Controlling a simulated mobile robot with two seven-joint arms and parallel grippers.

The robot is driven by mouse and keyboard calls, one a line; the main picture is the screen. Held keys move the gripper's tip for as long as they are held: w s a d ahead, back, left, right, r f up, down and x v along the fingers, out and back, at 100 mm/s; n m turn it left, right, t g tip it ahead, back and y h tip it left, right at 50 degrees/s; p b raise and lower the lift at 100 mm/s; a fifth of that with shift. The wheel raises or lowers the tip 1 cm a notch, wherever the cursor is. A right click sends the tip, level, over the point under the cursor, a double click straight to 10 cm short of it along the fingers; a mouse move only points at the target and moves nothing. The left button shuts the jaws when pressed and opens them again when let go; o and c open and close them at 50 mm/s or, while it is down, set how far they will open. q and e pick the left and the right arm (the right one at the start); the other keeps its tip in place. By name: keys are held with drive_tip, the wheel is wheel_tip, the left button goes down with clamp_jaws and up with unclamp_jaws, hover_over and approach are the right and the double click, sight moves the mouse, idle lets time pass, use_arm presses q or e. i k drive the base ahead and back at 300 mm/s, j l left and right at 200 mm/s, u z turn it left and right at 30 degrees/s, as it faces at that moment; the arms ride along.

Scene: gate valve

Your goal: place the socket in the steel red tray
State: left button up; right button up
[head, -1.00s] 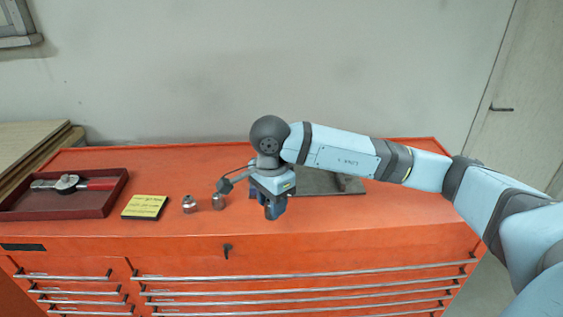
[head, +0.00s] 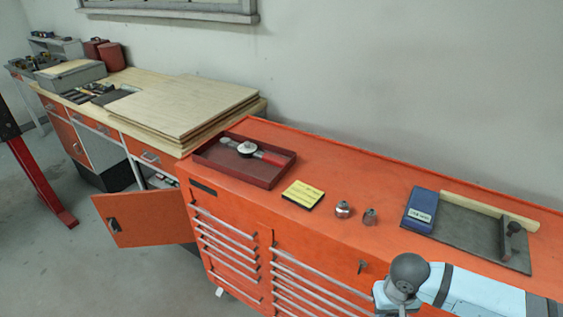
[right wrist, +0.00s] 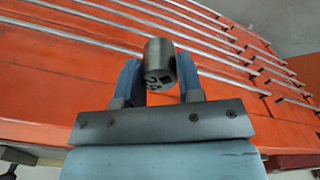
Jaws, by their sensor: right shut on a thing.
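The dark steel socket (right wrist: 159,62), with a number on its end, is between the blue fingers of my right gripper (right wrist: 158,78) in the right wrist view. The gripper is shut on it and holds it in front of the chest's drawer side. In the head view only my right wrist shows at the bottom edge; fingers and socket are out of frame. The red tray (head: 231,172) lies on the left end of the orange chest, with a torque wrench (head: 248,148) in it. My left gripper is not in view.
A blue box (head: 421,210), a wooden bar and a dark tool lie on a grey mat (head: 465,238). A cabinet door (head: 145,218) hangs open at left.

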sight(248, 171)
drive_tip(key=i+j+z, duration=0.1)
drive_tip(key=j, duration=0.3)
drive_tip(key=i+j, duration=0.2)
drive_tip(key=j, duration=0.25)
drive_tip(key=i+j+z, duration=0.15)
drive_tip(key=j, duration=0.3)
drive_tip(key=i+j, duration=0.15)
drive_tip(key=j, duration=0.25)
drive_tip(key=i+j+z, duration=0.15)
drive_tip(key=j, duration=0.3)
drive_tip(key=i+j, duration=0.1)
drive_tip(key=j, duration=0.35)
drive_tip(key=z, duration=0.05)
